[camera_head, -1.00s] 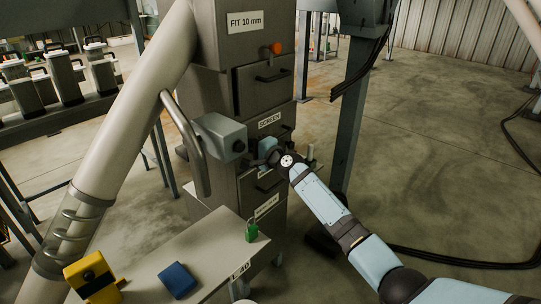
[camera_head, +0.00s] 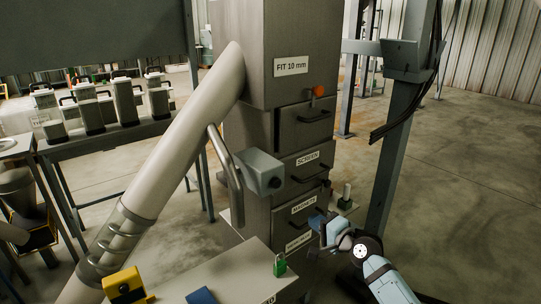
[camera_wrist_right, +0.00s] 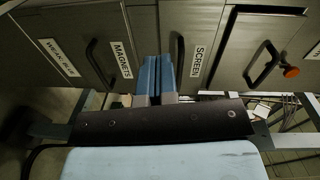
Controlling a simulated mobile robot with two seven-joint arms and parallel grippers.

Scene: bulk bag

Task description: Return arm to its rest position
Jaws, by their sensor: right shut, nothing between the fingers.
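My right gripper (camera_head: 318,222) is in front of the lower drawers of the grey cabinet (camera_head: 248,120), near the drawer labelled MAGNETS (camera_head: 303,204). In the right wrist view its two blue fingers (camera_wrist_right: 155,72) are together with nothing between them, pointing at the cabinet front between the MAGNETS and SCREEN labels. I cannot tell from these views how far the fingertips are from the drawer fronts. My right arm reaches in from the lower right. My left gripper is not in view.
A thick sloping pipe (camera_head: 175,160) and a grey box (camera_head: 262,172) stand left of the gripper. A bench (camera_head: 235,272) holds a yellow block (camera_head: 124,285), a blue block (camera_head: 201,296) and a green padlock (camera_head: 279,265). A post (camera_head: 391,150) stands right; open floor lies beyond.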

